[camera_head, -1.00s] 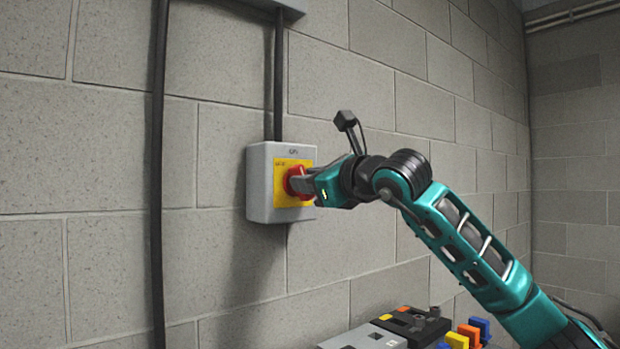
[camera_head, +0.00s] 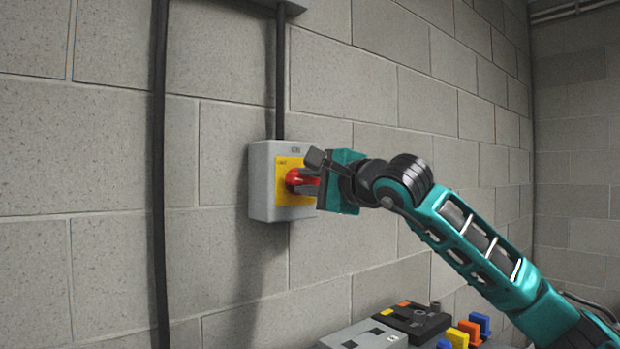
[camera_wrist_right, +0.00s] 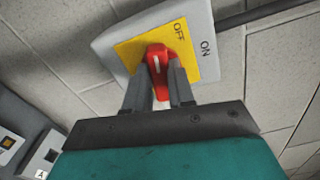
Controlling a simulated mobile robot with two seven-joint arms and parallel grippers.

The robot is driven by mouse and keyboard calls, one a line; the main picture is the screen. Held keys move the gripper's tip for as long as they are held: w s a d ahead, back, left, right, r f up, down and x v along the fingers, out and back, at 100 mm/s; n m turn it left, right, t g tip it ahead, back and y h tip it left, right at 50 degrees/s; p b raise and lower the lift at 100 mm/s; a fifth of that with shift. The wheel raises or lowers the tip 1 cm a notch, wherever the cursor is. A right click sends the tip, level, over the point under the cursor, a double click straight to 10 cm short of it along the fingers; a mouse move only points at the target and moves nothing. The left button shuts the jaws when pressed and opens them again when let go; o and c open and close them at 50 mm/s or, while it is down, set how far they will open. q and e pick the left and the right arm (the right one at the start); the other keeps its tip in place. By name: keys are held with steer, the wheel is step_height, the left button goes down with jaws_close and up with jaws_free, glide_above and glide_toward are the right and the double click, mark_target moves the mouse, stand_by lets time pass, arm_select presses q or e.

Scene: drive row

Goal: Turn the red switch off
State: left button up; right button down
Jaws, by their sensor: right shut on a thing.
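The red switch (camera_head: 293,179) is a rotary knob on a yellow plate, on the front of a grey box (camera_head: 262,190) fixed to the wall. My right gripper (camera_head: 306,184) reaches it from the right. In the right wrist view the two grey fingers (camera_wrist_right: 157,88) are shut on the red switch (camera_wrist_right: 157,65), one on each side of its handle. A white mark shows on the handle. The yellow plate (camera_wrist_right: 128,50) carries the word OFF, and ON stands on the grey face beside it. My left gripper is not in view.
A black conduit (camera_head: 159,180) runs down the block wall to the left, and another (camera_head: 280,80) enters the box from above. Below right is a dark panel (camera_head: 415,320) with several coloured parts, including a yellow one (camera_head: 457,337). The wall around the box is clear.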

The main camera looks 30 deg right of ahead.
steer(key=shift+n, duration=1.1)
steer(key=shift+f, duration=0.1)
steer(key=c, duration=1)
jaws_free()
steer(key=shift+o, duration=0.2)
steer(key=shift+s, duration=0.1)
steer(key=s+b, duration=0.3)
steer(key=s, duration=0.9)
steer(key=shift+s+d, duration=0.35)
steer(key=shift+d, duration=0.1)
